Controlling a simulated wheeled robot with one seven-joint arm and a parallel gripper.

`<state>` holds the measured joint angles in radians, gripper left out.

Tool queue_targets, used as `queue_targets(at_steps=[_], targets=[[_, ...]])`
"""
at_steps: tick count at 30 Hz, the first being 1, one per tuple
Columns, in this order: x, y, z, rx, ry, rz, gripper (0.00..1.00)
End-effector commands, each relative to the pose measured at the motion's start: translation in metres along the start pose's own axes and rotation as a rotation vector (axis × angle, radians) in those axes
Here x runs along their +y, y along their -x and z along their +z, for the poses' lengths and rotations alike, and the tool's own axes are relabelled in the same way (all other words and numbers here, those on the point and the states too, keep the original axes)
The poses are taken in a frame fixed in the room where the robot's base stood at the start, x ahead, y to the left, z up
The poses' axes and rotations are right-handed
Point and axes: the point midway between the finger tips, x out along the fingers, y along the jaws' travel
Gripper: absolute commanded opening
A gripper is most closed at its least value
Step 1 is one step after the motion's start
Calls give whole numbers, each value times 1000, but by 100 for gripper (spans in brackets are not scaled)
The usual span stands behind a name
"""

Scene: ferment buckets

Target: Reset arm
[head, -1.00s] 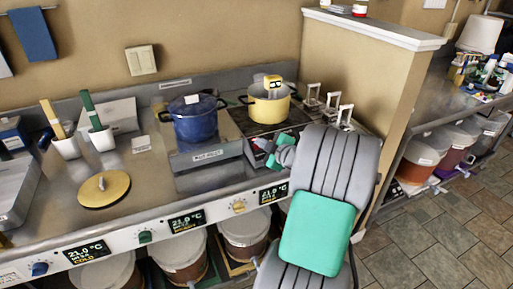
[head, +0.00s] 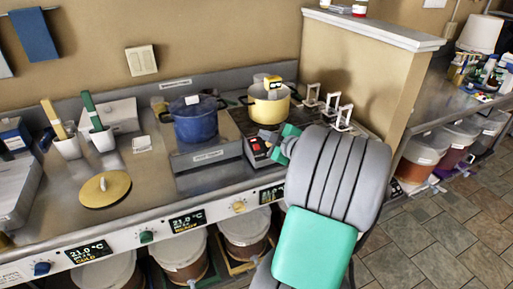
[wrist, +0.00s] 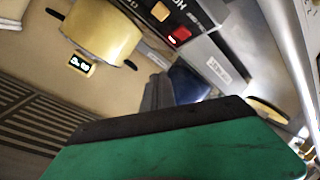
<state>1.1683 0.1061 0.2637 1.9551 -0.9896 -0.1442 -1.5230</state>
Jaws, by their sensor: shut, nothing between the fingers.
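My gripper (head: 270,137) is partly hidden behind my grey arm in the head view. It is shut and empty, above the front of the burner unit (head: 257,149). In the wrist view, my gripper's green body with a dark edge (wrist: 165,122) fills the lower part. Its fingertips are hard to make out. The yellow pot (head: 269,107) stands on the burner behind my gripper, and it also shows in the wrist view (wrist: 100,32). A yellow-and-dark device (head: 273,83) is at its rim.
A blue lidded pot (head: 195,120) stands on a metal stand left of my gripper. White racks (head: 343,117) stand behind my arm. A partition wall (head: 355,70) rises at the right. The counter's front left holds a round yellow lid (head: 105,189).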

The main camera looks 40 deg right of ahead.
Motion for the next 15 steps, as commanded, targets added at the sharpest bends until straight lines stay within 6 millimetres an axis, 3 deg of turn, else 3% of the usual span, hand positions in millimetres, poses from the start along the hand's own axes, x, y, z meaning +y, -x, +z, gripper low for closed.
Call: queue_targets(at_steps=[10, 13, 15], targets=[[0, 0, 0, 0, -36, 0, 0], [-9, 0, 0, -5, -205, -36, 0], [-33, 2, 12, -65, -411, -127, 0]])
